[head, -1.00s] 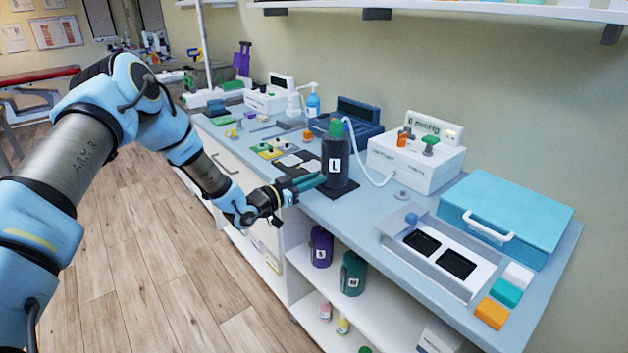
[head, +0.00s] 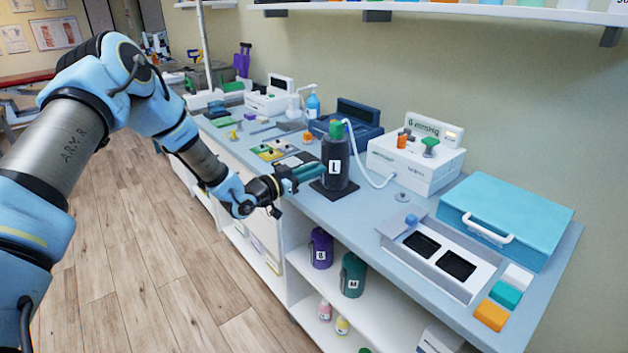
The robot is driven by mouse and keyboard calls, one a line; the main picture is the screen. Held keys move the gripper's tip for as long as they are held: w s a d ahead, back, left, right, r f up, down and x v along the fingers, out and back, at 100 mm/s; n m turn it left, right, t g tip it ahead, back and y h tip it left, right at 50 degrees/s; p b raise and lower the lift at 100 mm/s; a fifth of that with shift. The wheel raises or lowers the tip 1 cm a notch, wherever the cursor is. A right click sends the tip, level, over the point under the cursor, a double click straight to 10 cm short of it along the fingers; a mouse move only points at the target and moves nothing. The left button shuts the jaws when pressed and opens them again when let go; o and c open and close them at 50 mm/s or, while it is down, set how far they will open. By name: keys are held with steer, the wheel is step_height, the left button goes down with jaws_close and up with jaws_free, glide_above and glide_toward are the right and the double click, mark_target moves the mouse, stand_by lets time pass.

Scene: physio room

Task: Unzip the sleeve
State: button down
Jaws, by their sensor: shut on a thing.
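The dark sleeve (head: 335,165) stands upright on a black mat (head: 322,190) on the counter. It has a green top and a white label with "L".
A pale tube runs from the sleeve's top to the white mmHg unit (head: 405,170). A blue case (head: 515,215) and a tray with two dark wells (head: 435,255) are to the right. Purple (head: 320,250) and green (head: 352,275) sleeves stand on the shelf below.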

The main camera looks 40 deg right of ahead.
step_height(320, 180, up, 5)
steer(key=shift+r, duration=0.2)
steer(key=c, duration=0.8)
jaws_free()
steer(key=shift+a+f, duration=0.1)
steer(key=b, duration=0.4)
glide_toward(324, 149)
steer(key=a, duration=0.4)
steer(key=shift+a, duration=0.2)
steer(key=shift+w, duration=0.15)
